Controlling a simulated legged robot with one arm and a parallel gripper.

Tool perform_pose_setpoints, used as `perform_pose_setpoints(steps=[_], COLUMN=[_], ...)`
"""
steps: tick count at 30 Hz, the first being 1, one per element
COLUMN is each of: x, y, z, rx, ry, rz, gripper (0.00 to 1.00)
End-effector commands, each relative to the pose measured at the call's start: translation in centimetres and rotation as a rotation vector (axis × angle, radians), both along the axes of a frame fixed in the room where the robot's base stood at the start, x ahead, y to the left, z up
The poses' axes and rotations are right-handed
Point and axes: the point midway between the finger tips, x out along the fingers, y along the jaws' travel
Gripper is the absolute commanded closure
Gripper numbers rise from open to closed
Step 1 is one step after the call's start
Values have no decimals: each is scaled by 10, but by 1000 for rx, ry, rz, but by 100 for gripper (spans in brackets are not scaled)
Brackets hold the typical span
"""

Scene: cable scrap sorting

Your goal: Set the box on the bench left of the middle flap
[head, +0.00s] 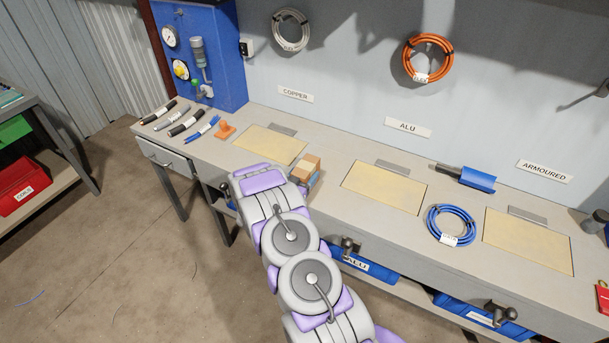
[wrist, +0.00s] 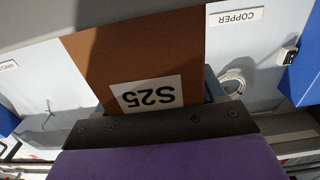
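The box (head: 306,167) is small and brown cardboard, with a lighter strip on top. In the head view it shows just beyond the end of my arm, between the left flap (head: 270,144) and the middle flap (head: 384,188). My gripper is mostly hidden behind my arm there. In the wrist view, which is upside down, the box (wrist: 130,60) bears a white S25 label and stands close against the dark bar of my gripper (wrist: 160,126), which appears shut on it. I cannot tell whether its underside touches the bench (head: 337,163).
A blue cable coil (head: 451,226) lies between the middle and right (head: 527,241) flaps. Several cable pieces (head: 186,123) and an orange block (head: 225,131) lie at the left. Bare bench shows left of the middle flap.

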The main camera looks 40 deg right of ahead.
Motion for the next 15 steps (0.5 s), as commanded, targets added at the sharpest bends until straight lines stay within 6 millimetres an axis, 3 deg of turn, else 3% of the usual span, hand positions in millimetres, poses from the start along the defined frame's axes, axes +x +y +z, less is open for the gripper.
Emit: perform_pose_setpoints(steps=[7,15], x=[0,0], y=[0,1], z=[0,1], rx=[0,0], ry=[0,0], rz=[0,1], gripper=[8,8])
